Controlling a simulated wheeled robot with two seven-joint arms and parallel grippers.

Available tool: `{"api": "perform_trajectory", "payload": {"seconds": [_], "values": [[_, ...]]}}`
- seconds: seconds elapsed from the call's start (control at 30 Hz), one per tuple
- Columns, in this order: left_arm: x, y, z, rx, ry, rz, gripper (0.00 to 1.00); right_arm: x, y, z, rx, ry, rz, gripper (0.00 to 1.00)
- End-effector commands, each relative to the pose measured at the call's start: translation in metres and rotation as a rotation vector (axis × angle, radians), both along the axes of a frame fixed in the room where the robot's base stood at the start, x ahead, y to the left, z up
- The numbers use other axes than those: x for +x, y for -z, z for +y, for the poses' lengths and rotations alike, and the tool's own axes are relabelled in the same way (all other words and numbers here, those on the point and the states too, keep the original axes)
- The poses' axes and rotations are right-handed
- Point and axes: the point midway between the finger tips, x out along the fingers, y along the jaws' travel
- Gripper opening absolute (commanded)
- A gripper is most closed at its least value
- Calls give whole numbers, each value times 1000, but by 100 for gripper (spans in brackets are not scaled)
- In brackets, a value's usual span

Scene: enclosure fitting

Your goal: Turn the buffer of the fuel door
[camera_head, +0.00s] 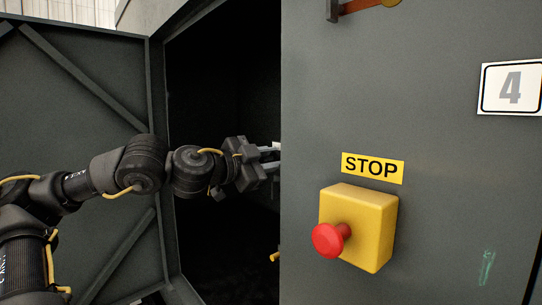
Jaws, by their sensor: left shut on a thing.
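My left gripper (269,157) reaches from the left across the open doorway to the edge of the grey front panel. Its pale fingers point right and their tips pass behind that edge. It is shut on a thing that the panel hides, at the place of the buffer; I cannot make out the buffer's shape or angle. The dark grey door (75,150) stands swung open on the left, with diagonal braces on its inner face. My right gripper is not in view.
The grey front panel (440,150) fills the right side. It carries a yellow box with a red stop button (328,240), a yellow STOP sign (373,168) and a white number 4 plate (511,88). The opening (215,80) behind my left arm is dark inside.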

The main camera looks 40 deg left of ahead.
Motion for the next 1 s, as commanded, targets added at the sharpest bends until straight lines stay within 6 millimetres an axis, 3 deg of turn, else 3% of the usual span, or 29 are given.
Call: {"api": "perform_trajectory", "payload": {"seconds": [0.47, 0.5, 0.63, 1.0], "values": [[0, 1, 0, -12, -1, 3, 4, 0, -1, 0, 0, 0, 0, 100], [0, 1, 0, -12, -1, 3, 30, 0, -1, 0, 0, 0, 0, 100], [0, 1, 0, -12, 0, 2, 47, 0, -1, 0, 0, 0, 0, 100], [-2, 0, 0, -11, 1, 0, 48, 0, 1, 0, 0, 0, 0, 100]]}}
